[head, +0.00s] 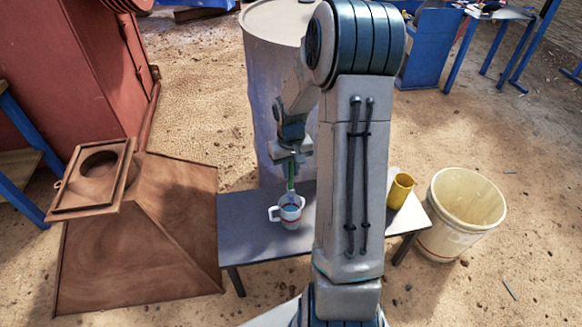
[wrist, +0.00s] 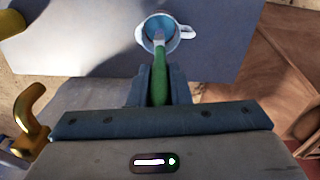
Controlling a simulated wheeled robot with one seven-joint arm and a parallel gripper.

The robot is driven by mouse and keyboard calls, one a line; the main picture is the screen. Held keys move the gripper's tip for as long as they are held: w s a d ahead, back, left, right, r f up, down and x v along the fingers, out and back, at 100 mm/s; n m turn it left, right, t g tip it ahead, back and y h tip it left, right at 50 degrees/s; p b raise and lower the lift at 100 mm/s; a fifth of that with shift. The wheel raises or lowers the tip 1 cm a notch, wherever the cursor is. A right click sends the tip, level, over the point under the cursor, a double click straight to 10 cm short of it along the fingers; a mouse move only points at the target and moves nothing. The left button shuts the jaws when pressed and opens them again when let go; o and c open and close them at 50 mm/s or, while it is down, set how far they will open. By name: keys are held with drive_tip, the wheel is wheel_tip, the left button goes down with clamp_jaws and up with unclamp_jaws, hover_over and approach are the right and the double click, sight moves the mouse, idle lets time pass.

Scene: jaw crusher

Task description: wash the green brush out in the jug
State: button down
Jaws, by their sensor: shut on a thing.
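My gripper (head: 291,166) is shut on the green brush and holds it handle up above the bench. The green brush's handle (wrist: 161,82) runs between the fingers (wrist: 159,85) in the wrist view, and it shows just below my gripper in the head view (head: 291,184). A white jug (head: 290,215) with a coloured band and a side handle stands on the bench directly below. The jug (wrist: 186,33) looks blue inside in the wrist view. The brush's lower end is at or inside the jug's mouth; its depth and the bristles are not clear.
The grey bench (head: 245,238) also carries a yellow mug (head: 400,191) right of my arm. A large drum (head: 262,110) stands behind the bench. A cream bucket (head: 465,212) stands to the right, a rusty hopper (head: 130,240) to the left. The bench left of the jug is clear.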

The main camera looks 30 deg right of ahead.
sight(290, 192)
drive_tip(key=shift+f+b, duration=3.35)
drive_tip(key=shift+f, duration=2)
drive_tip(key=shift+w, duration=0.15)
